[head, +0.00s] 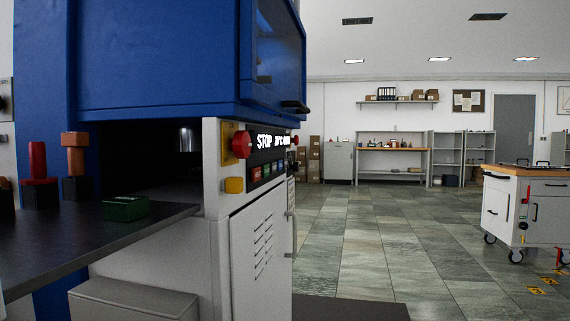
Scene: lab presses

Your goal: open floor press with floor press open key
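The floor press (185,70) fills the left half of the head view, close to me, with a blue upper body over a white cabinet. Its control panel (264,157) is seen at a steep angle and has a lit display reading STOP and a temperature. A row of small coloured keys (266,171) sits below the display. Their labels are too small to read, so I cannot tell which is the open key. A red mushroom button (242,145) sticks out left of the display, above a yellow knob (234,185). Neither of my grippers is in view.
A white wheeled cart (545,205) stands at the right. Shelves and a workbench (395,150) line the far wall. The tiled floor (390,240) between is clear.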

